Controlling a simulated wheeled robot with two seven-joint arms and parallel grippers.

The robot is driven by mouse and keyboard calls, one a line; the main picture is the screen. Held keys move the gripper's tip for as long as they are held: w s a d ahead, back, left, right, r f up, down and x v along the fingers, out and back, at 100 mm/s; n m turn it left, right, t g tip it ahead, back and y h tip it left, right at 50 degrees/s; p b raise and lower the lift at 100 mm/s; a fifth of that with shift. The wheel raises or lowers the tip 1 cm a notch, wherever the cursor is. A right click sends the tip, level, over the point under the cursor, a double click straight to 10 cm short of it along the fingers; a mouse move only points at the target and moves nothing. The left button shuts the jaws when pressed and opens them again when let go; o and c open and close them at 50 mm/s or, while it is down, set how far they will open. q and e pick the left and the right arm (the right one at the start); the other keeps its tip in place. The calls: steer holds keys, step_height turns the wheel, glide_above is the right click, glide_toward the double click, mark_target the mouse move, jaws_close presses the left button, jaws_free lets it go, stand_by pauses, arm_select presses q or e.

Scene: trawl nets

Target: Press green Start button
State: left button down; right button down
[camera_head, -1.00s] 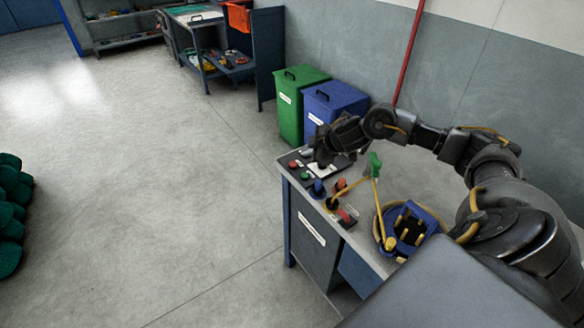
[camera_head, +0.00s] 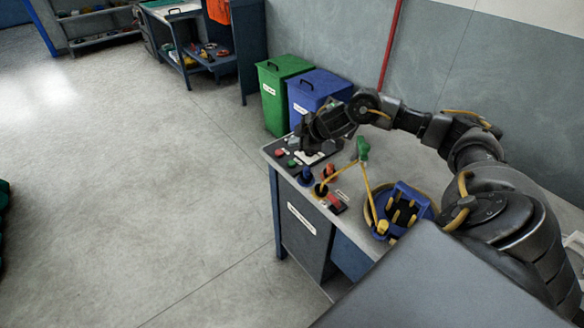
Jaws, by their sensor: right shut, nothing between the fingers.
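The green button (camera_head: 291,163) is on a dark control panel at the far left corner of the grey workbench (camera_head: 405,157). A red button (camera_head: 279,152) is just beside it, and another small button (camera_head: 293,143) is behind them. My right gripper (camera_head: 306,149) is shut and empty, pointing down over the panel, slightly right of and behind the green button. A gap shows between them in the picture; its height above the panel is hard to judge. The green button is uncovered. My left gripper is not in view.
Blue, orange and yellow-black controls (camera_head: 320,189) stand in front of the panel. A green piece (camera_head: 363,148) with yellow cord and a blue holder (camera_head: 402,207) lie nearer my arm. Green (camera_head: 279,100) and blue (camera_head: 315,92) bins stand behind the bench.

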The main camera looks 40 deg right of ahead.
steer(key=b, duration=0.3)
glide_above(295, 164)
step_height(295, 164, down, 4)
steer(key=shift+f, duration=0.1)
steer(key=shift+f+b, duration=0.45)
steer(key=shift+f, duration=0.3)
steer(key=shift+f, duration=0.1)
stand_by(1.1)
steer(key=shift+f, duration=0.3)
